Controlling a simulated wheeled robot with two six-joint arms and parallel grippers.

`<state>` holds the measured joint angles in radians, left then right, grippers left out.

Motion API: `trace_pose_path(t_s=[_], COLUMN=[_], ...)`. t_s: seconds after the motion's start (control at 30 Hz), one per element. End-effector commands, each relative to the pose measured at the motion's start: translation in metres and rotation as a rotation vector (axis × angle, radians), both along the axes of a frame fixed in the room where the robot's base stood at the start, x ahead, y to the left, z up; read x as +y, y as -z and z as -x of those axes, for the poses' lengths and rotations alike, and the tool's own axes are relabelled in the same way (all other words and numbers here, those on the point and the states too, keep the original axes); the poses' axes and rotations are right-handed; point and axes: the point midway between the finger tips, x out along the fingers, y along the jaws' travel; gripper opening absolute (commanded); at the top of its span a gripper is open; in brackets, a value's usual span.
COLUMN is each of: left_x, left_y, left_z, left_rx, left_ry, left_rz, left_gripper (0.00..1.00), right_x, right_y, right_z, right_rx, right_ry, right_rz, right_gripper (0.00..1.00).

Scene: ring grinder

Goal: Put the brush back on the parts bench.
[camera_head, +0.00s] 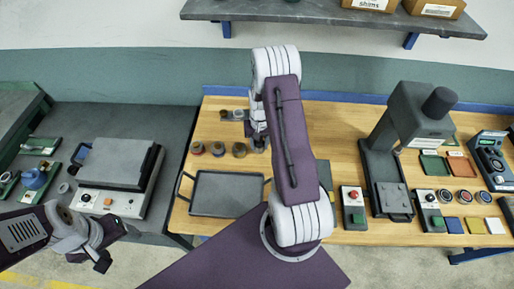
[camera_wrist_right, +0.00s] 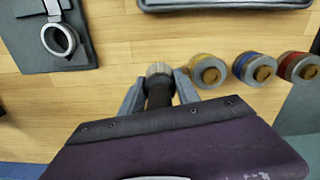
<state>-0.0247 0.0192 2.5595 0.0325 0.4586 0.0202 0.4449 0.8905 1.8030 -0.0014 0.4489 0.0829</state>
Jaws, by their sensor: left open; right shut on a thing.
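The brush (camera_wrist_right: 158,76) has a dark handle and a pale round tip. It is shut between the two fingers of my right gripper (camera_wrist_right: 158,92) in the right wrist view, over the wooden parts bench (camera_wrist_right: 115,45). In the head view my right gripper (camera_head: 259,143) is over the bench (camera_head: 340,130), right of three coloured round parts; I cannot make out the brush there. I cannot tell whether the brush touches the bench. My left gripper (camera_head: 97,252) is open and empty at the lower left, in front of the grey side bench.
The round parts, red (camera_head: 197,149), blue (camera_head: 217,149) and yellow (camera_head: 239,150), stand close beside the right gripper. A dark tray (camera_head: 228,212) lies in front of them. A dark plate with a steel ring (camera_wrist_right: 60,42) is nearby. A press (camera_head: 400,135) stands further right.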

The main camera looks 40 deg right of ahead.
Motion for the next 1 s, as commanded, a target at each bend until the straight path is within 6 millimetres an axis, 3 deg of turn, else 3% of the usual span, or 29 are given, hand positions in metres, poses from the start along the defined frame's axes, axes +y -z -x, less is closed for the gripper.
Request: trace_pose_path(t_s=[0.23,0.5,0.87,0.9,0.93,1.0], left_x=[0.000,0.000,0.000,0.000,0.000,0.000], left_y=[-0.004,-0.016,-0.010,-0.011,-0.012,-0.012], left_z=[0.000,0.000,0.000,0.000,0.000,0.000], left_rx=[0.001,0.000,0.000,0.001,0.001,0.000], left_ry=[0.000,0.000,0.000,0.000,0.000,0.000], left_rz=[0.000,0.000,0.000,0.000,0.000,0.000], left_gripper=[0.72,0.72,0.72,0.72,0.72,0.72], right_x=[0.004,0.004,0.004,0.004,0.004,0.004], right_y=[0.009,0.045,0.052,0.050,0.050,0.050], right_z=[-0.009,-0.008,-0.008,-0.008,-0.008,-0.008], right_rx=[0.001,0.000,-0.001,-0.001,-0.001,0.000], right_ry=[0.001,0.001,0.001,0.001,0.001,0.001], right_rz=[0.000,0.000,0.001,0.001,0.001,0.000], right_gripper=[0.00,0.00,0.00,0.49,0.57,0.60])
